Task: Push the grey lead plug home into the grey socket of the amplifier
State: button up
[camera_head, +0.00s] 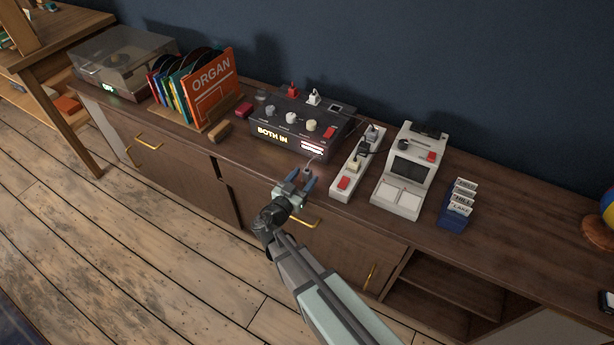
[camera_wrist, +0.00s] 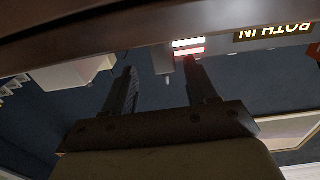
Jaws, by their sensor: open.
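The dark grey amplifier (camera_head: 285,140) stands on the sideboard, its lit front display reading "BOTH IN". Part of its front, with the display upside down, shows in the wrist view (camera_wrist: 275,32). A red plug (camera_head: 292,90) and a white plug (camera_head: 313,97) stand upright at its back edge. A thin lead with a small grey end (camera_head: 307,170), possibly the grey plug, lies before its right front corner. I cannot make out the grey socket. My gripper (camera_head: 294,182) is open at the sideboard's front edge, close to that end; its fingers (camera_wrist: 160,70) appear empty.
A white power strip (camera_head: 345,184) with a red switch and plugs stands right of the amplifier, then a pale device (camera_head: 408,172) and a blue card holder (camera_head: 455,215). Left are a wooden block (camera_head: 219,131), a record rack (camera_head: 205,125) and a turntable (camera_head: 122,60).

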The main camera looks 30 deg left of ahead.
aim_at(309, 169)
jog(key=shift+w+a+f, duration=0.1)
jog(key=shift+w+a, duration=0.05)
jog(key=shift+w, duration=1.2)
jog(key=shift+w+a, duration=0.1)
jog(key=shift+w, duration=1.2)
jog(key=shift+c, duration=0.2)
jog(key=c, duration=1)
notch_tip(309, 169, up, 18)
jog(key=shift+r, duration=0.1)
